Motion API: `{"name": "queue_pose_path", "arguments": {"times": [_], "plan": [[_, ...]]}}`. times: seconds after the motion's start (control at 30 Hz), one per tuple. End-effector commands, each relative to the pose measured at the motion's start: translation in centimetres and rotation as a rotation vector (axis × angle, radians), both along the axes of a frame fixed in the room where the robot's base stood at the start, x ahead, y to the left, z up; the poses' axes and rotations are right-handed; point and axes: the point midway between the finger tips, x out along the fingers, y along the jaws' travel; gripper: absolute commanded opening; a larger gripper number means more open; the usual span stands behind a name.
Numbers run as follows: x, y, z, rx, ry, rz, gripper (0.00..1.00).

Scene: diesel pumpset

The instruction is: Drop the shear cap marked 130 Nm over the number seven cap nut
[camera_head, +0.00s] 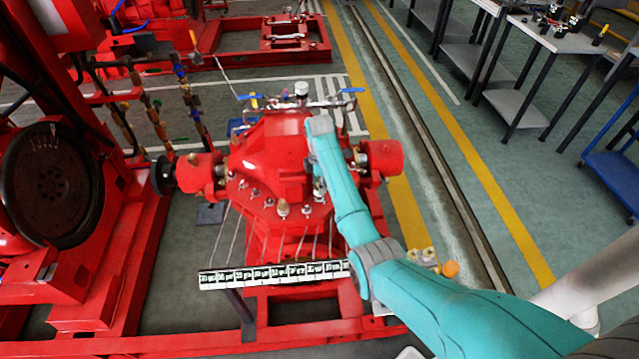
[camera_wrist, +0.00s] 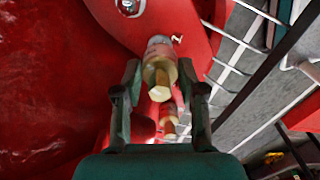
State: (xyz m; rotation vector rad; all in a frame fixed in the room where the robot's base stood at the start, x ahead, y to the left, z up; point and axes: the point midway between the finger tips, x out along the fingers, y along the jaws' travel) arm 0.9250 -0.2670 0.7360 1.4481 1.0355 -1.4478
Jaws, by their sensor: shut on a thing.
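In the wrist view my gripper (camera_wrist: 160,70) is shut on a brass shear cap (camera_wrist: 158,77) with a hexagonal end and a paler collar. No 130 Nm mark is readable on it. A red surface lies close behind the cap, and other brass-and-red fittings (camera_wrist: 168,127) show below it between the fingers. In the head view the cap nuts (camera_head: 283,208) stand in a row along the front of the red housing (camera_head: 270,150). Their numbers are too small to read. My arm reaches over the housing's right side and hides the held cap there.
A lettered white strip (camera_head: 275,275) runs across the front of the housing. Several brass caps (camera_head: 420,255) and an orange piece (camera_head: 450,268) sit right of my arm. Blue-handled valves (camera_head: 351,90) stand behind, and a red cylinder (camera_head: 384,158) juts out right.

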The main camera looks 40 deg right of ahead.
Motion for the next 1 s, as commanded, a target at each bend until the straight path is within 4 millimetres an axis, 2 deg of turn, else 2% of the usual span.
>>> {"name": "queue_pose_path", "arguments": {"times": [1.0], "plan": [[0.0, 0.0, -2.5, 0.000, 0.000, 0.000, 0.05]]}}
